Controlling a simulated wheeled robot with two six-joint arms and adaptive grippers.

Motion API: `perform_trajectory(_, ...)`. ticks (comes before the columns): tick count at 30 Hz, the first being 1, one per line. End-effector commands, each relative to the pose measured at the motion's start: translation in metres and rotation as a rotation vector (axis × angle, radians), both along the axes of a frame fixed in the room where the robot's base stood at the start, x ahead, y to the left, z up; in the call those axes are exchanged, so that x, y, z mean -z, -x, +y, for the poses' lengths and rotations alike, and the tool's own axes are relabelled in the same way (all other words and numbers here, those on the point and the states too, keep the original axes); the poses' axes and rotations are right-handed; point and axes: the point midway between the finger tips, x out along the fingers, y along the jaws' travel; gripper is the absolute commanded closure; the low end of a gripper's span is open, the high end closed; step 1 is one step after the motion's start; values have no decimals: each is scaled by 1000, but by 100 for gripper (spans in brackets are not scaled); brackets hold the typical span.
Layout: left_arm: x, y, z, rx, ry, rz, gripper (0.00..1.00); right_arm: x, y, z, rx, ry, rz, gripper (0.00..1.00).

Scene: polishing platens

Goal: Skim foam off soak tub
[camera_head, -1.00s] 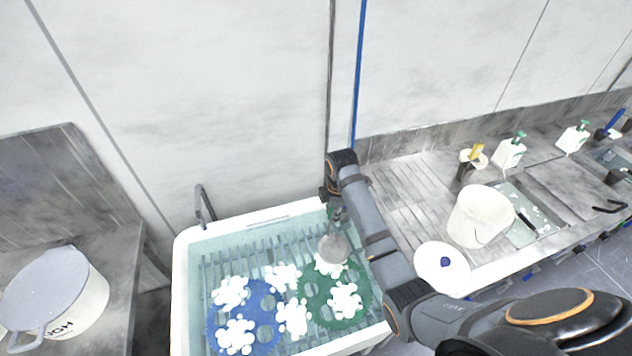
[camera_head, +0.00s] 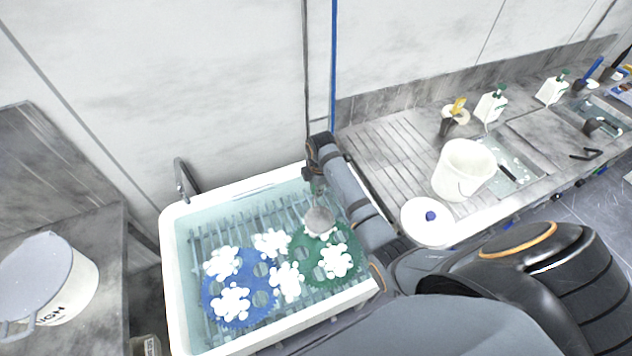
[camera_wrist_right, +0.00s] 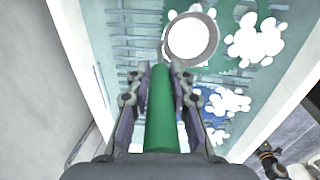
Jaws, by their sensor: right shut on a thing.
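The white soak tub (camera_head: 170,262) holds water, a slatted rack, a blue disc (camera_head: 262,312) and a green disc (camera_head: 308,268). White foam clumps (camera_head: 231,301) float over the discs in several patches. My right gripper (camera_wrist_right: 160,95) is shut on the green handle of a skimmer (camera_wrist_right: 162,120). The skimmer's round grey bowl (camera_head: 319,221) is over the tub's right part, beside the green disc. In the right wrist view the bowl has white foam inside its rim (camera_wrist_right: 192,38). Whether the bowl touches the water I cannot tell. My left gripper is not in view.
A white bucket (camera_head: 461,170) and a round white lid (camera_head: 427,222) with a blue knob stand on the counter to the right. A tap (camera_head: 184,178) rises at the tub's back left. A large white pot (camera_head: 66,290) stands on the left counter.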

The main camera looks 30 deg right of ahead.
Motion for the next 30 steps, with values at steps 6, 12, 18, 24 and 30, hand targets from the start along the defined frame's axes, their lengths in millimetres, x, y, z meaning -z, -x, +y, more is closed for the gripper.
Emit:
perform_trajectory(6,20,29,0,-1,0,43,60,33,0,0,0,0,0,100)
perform_trajectory(12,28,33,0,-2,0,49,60,51,-1,0,0,0,-1,100)
perform_trajectory(18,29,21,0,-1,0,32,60,57,-1,0,0,0,-1,100)
perform_trajectory(24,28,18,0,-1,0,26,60,56,-1,0,0,0,-1,100)
perform_trajectory(30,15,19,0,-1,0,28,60,52,8,1,0,0,0,100)
